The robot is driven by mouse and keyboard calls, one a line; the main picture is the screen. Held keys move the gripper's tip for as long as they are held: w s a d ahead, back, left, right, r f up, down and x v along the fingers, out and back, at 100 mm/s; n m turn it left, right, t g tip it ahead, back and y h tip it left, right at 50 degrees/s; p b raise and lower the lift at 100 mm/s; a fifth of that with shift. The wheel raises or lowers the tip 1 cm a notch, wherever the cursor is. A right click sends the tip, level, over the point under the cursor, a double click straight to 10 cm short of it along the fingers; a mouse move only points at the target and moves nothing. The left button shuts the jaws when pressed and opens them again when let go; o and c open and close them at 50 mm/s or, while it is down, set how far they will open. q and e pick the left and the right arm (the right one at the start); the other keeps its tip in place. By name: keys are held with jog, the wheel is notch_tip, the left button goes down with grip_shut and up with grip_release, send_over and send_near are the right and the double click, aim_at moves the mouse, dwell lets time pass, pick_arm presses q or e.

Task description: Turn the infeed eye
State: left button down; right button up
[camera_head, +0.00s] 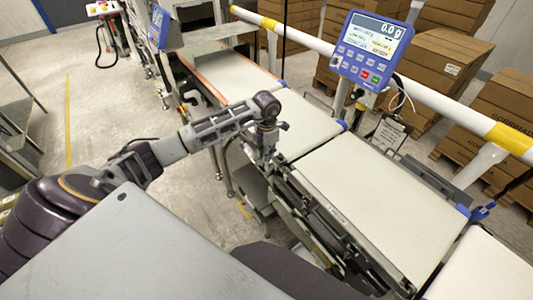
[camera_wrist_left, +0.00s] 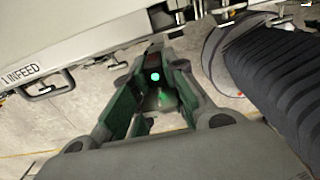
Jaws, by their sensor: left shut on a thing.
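The infeed eye (camera_wrist_left: 154,62) is a small dark sensor with a lit green spot, at the far end of my fingers in the left wrist view. My left gripper (camera_wrist_left: 155,88) is shut on it, with a green-lined finger on each side. In the head view my left gripper (camera_head: 264,152) points down beside the near edge of the infeed belt (camera_head: 306,122). There the eye is too small and covered to make out. My right gripper is not in view.
A "1 INFEED" label (camera_wrist_left: 20,75) is on the conveyor side near a handle. The weigh belt (camera_head: 375,195) is empty. A blue display (camera_head: 372,47) reads 0.0 g. A white and yellow rail (camera_head: 440,95) runs behind, with cardboard boxes (camera_head: 445,65) beyond.

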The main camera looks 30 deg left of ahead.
pick_arm(q)
jog(key=c, duration=1.2)
grip_release()
jog(key=shift+r, duration=6)
